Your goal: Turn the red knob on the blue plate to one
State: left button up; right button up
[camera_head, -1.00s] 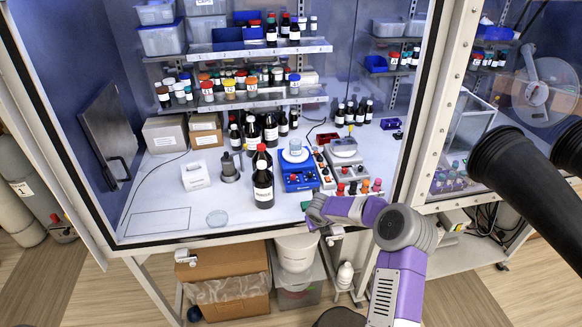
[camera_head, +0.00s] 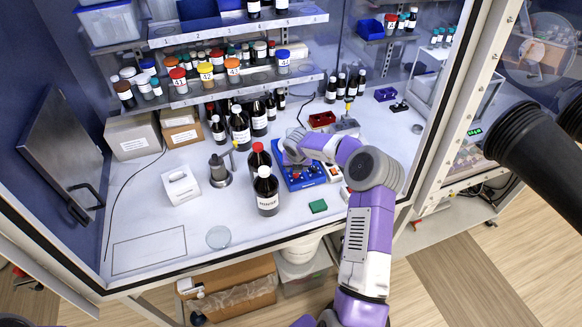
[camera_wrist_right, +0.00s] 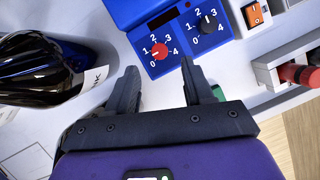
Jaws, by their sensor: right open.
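The blue plate (camera_head: 312,181) is a blue box on the bench, partly hidden by my right arm in the head view. In the right wrist view its front panel (camera_wrist_right: 195,62) carries a red knob (camera_wrist_right: 159,51) and a black knob (camera_wrist_right: 207,24), each ringed by white numbers. I cannot surely tell which number the red knob's mark points to. My right gripper (camera_wrist_right: 158,68) is open, its two fingers apart just short of the red knob, one on each side. It holds nothing. It also shows over the blue plate in the head view (camera_head: 293,150). My left gripper is out of view.
An orange switch (camera_wrist_right: 254,14) lies right of the knobs. A green block (camera_head: 318,206) lies in front.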

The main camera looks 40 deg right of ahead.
aim_at(296, 175)
jog(key=x, duration=0.6)
jog(key=shift+s, duration=0.1)
jog(key=shift+f, duration=0.1)
grip_shut()
